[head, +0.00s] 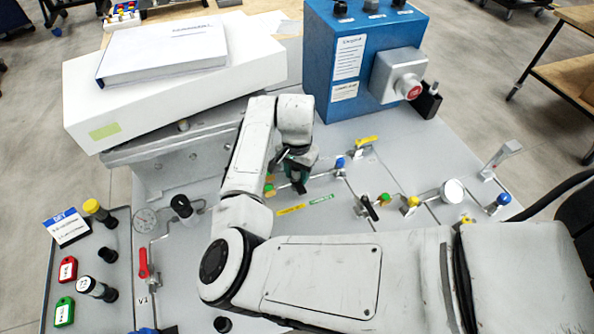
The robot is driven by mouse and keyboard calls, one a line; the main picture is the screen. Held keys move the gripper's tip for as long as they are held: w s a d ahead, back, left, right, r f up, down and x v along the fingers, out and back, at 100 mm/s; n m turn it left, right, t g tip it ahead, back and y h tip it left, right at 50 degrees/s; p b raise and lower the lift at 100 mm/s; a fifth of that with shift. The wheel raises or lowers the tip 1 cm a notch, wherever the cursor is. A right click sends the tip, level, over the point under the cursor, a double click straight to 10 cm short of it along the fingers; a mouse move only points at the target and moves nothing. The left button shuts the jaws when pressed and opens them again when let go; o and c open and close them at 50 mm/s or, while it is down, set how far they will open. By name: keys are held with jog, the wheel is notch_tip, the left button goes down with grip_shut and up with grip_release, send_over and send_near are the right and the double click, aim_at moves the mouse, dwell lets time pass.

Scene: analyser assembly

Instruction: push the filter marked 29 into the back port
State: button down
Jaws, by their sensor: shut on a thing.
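My gripper (298,172) is at the end of my arm, low over the grey panel in front of the blue box. It is shut on a small dark part, mostly hidden by the gripper and wrist, and I cannot read any number on it. I cannot tell whether this part is the filter marked 29 or whether it touches a port. I cannot pick out the back port.
A blue box (358,50) with a red button (413,92) stands behind my gripper. A white case (175,85) bearing a thick binder (163,53) lies at back left. A red-handled valve (144,264), a gauge (145,220) and several pipe fittings crowd the grey panel (330,220).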

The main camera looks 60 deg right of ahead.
jog(key=c, duration=0.6)
grip_release()
notch_tip(320, 180, up, 11)
jog(key=shift+f+b, duration=0.15)
jog(key=shift+b, duration=0.4)
